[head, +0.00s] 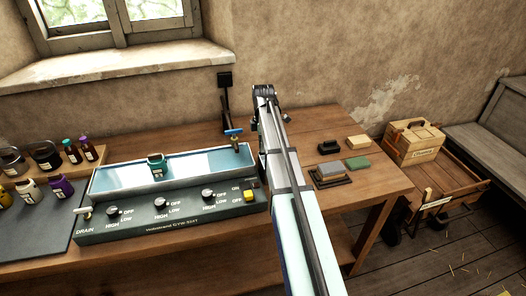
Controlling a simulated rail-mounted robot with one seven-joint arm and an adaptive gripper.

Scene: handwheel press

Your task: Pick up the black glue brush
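I cannot surely make out the black glue brush. A small black object (328,147) lies on the wooden table right of my arm, but I cannot tell whether it is a brush. My arm reaches from the bottom of the head view toward the back of the table. My gripper (268,98) is at its far end, small and dark, near the table's back edge and left of the black object. Its fingers are too unclear to show whether they are open or shut. My arm hides part of the table's middle.
Several bottles stand farther left. A tan block (358,142), a green block (358,163) and a grey block (329,173) lie near the black object. A wooden box (415,143) stands right.

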